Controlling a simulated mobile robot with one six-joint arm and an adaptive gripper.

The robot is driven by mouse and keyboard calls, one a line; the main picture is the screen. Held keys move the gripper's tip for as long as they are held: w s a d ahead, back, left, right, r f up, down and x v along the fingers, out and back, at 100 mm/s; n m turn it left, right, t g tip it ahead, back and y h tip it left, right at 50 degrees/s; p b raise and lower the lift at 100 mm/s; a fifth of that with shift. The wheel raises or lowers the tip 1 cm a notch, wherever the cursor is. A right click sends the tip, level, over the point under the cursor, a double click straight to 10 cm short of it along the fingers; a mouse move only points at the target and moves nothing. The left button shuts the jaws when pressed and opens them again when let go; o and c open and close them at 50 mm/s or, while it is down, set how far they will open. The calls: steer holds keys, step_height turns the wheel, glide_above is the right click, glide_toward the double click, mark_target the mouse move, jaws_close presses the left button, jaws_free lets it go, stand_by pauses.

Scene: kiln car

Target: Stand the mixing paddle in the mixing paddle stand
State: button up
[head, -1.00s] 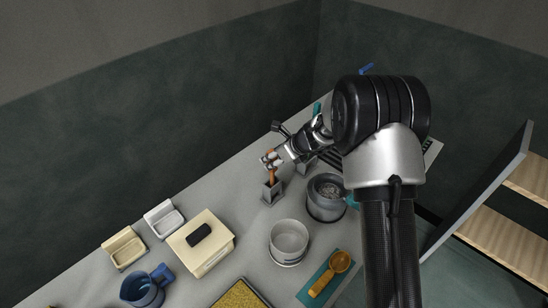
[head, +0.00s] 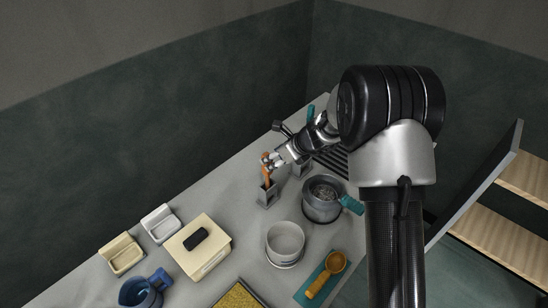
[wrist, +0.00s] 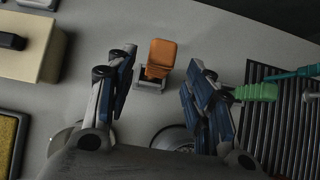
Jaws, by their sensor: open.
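The mixing paddle, with an orange handle (head: 265,170), stands upright, perhaps slightly tilted, in a small grey stand (head: 267,197). In the wrist view the orange handle (wrist: 161,55) shows above the stand's grey edge (wrist: 138,80), between and beyond the finger tips. My gripper (head: 277,159) is open, just right of the handle's upper part in the head view. In the wrist view a clear gap shows between the handle and each finger of my gripper (wrist: 160,68). The paddle's lower end is hidden inside the stand.
A dark pot (head: 322,211) with a teal handle and a white bowl (head: 285,240) stand nearby. A slatted black rack (wrist: 280,130) with a green-handled tool (wrist: 257,92) lies right. A cream box (head: 206,258) and blue jug (head: 140,292) are left. Bare counter surrounds the stand.

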steer(key=shift+p+v, duration=0.55)
steer(key=shift+v, duration=1.1)
steer(key=v, duration=1.2)
steer(key=shift+w+a, duration=0.1)
steer(key=shift+w, duration=0.05)
